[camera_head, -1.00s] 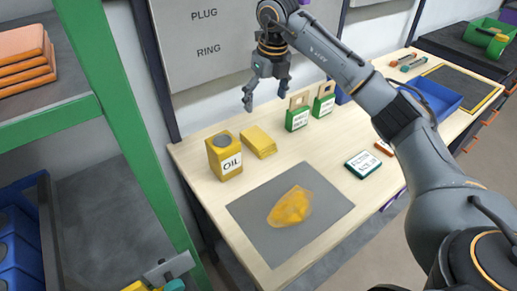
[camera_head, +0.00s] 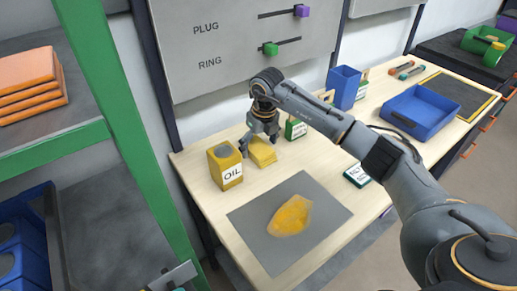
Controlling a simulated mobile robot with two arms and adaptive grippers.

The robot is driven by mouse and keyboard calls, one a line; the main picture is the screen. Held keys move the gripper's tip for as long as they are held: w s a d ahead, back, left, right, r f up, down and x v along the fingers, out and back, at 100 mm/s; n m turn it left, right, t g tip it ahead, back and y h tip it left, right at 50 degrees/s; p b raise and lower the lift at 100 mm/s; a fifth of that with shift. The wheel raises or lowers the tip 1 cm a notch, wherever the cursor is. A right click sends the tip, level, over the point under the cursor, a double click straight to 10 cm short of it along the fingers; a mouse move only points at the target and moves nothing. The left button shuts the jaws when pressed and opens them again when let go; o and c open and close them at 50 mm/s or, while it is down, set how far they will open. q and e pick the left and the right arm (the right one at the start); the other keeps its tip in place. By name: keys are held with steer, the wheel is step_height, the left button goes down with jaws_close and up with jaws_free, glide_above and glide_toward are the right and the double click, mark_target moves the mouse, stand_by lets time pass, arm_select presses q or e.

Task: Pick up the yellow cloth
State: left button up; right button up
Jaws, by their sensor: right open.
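The yellow cloth (camera_head: 263,153) is a folded, flat yellow pad. It lies on the pale wooden table just right of the yellow oil can (camera_head: 226,168). My right gripper (camera_head: 260,144) is open, its fingers pointing down at the cloth's back part. One finger is by the cloth's left side and the other by its far right corner. I cannot tell whether they touch it.
A grey mat (camera_head: 325,187) with an orange-yellow patch (camera_head: 291,215) lies in front. The oil can stands close beside the gripper. Green-labelled boxes (camera_head: 295,129) and blue bins (camera_head: 421,112) are to the right. A grey wall panel (camera_head: 215,55) rises behind.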

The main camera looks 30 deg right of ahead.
steer(key=shift+f, duration=0.1)
steer(key=shift+c, duration=0.2)
steer(key=c, duration=1.2)
steer(key=shift+r+b, duration=0.3)
steer(key=shift+r, duration=0.25)
steer(key=s+r, duration=0.1)
steer(key=r, duration=0.1)
steer(key=s+a+r+b, duration=0.1)
steer(key=r, duration=0.1)
steer(key=s+r, duration=0.2)
steer(key=r, duration=0.1)
steer(key=shift+a+b, duration=0.3)
steer(key=s+a+r+b, duration=0.1)
steer(key=s+a+r, duration=0.2)
steer(key=s, duration=0.6)
step_height(320, 180, up, 2)
steer(key=shift+a, duration=0.25)
